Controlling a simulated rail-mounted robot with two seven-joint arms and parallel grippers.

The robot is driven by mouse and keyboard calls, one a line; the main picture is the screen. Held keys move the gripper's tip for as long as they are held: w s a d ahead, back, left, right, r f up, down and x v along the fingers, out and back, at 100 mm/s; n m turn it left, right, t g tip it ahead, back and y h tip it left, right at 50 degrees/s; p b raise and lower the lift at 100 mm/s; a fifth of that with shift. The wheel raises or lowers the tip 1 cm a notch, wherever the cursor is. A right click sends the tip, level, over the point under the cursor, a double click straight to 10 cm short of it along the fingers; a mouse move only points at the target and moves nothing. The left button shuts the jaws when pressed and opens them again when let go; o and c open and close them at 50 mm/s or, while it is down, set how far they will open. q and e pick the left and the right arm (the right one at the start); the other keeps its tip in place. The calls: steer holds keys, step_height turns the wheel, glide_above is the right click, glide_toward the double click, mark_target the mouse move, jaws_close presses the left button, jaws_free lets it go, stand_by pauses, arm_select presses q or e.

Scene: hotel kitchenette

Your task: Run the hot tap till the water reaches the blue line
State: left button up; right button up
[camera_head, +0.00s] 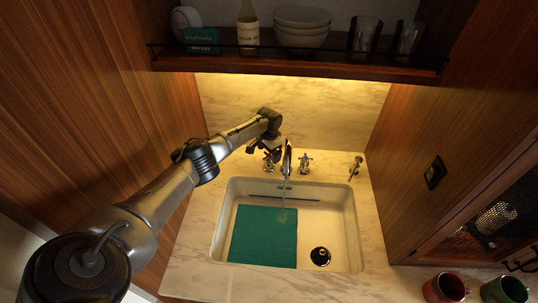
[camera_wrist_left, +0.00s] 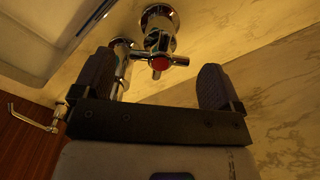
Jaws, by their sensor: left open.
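The hot tap handle, a chrome cross with a red centre (camera_wrist_left: 160,62), shows in the left wrist view. My left gripper (camera_wrist_left: 154,85) is open, with its fingers on either side of the handle. In the head view this gripper (camera_head: 272,153) is at the left handle, left of the chrome spout (camera_head: 287,160), and partly covers it. A thin pale streak like running water (camera_head: 283,208) drops from the spout into the white sink (camera_head: 342,225). A blue line (camera_head: 290,199) runs along the sink's back wall. The water level is hard to make out. My right gripper is not in view.
A green sheet (camera_head: 262,236) lies in the sink, left of the dark drain (camera_head: 320,256). Another cross handle (camera_head: 305,163) stands right of the spout. A shelf with bowls (camera_head: 302,27) overhangs the back. A red mug (camera_head: 444,289) stands at lower right.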

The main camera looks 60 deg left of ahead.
mark_target(269, 155)
arm_select(q)
step_height(269, 155, up, 12)
steer(key=shift+f, duration=0.25)
stand_by(0.4)
steer(key=shift+f, duration=0.1)
